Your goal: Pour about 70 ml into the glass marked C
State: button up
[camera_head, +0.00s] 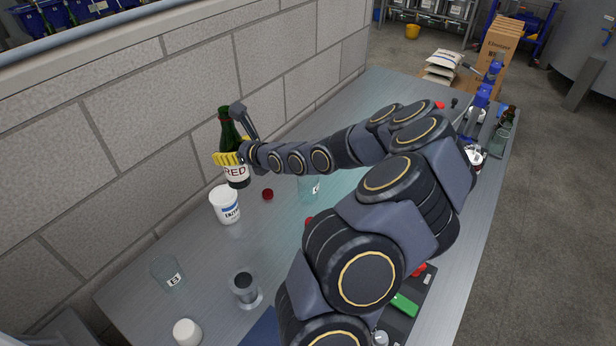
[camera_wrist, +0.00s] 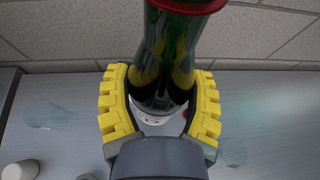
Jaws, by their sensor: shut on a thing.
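My gripper (camera_head: 230,158) has its yellow-padded fingers shut around a dark green bottle (camera_head: 230,128) whose label reads RED. The bottle stands nearly upright by the wall; I cannot tell whether its base touches the table. In the wrist view the bottle (camera_wrist: 166,62) sits between both fingers, with a red band at its top. A clear glass (camera_head: 308,188) stands right of the bottle, partly behind my arm; its mark is not readable. Another clear glass (camera_head: 168,273) at the front left seems marked B. No mark C is readable in either view.
A white tub (camera_head: 225,205) stands just in front of the bottle, with a red cap (camera_head: 267,194) to its right. A metal cup (camera_head: 244,287) and a white-topped container (camera_head: 187,332) are nearer. The block wall (camera_head: 190,90) runs along the back. Bottles and glassware (camera_head: 503,135) stand at the far right.

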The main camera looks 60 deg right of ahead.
jog(key=s+d+f+m+g+h, duration=0.1)
jog(key=s+d+f+m+h, duration=0.1)
jog(key=f, duration=0.5)
jog(key=s+d+f+m+g+h, duration=0.2)
jog(key=d+f+m+h, duration=0.2)
jog(key=f, duration=0.3)
jog(key=shift+d+m+h, duration=0.3)
jog(key=shift+d+h, duration=0.2)
jog(key=shift+d, duration=0.15)
jog(key=shift+r, duration=0.1)
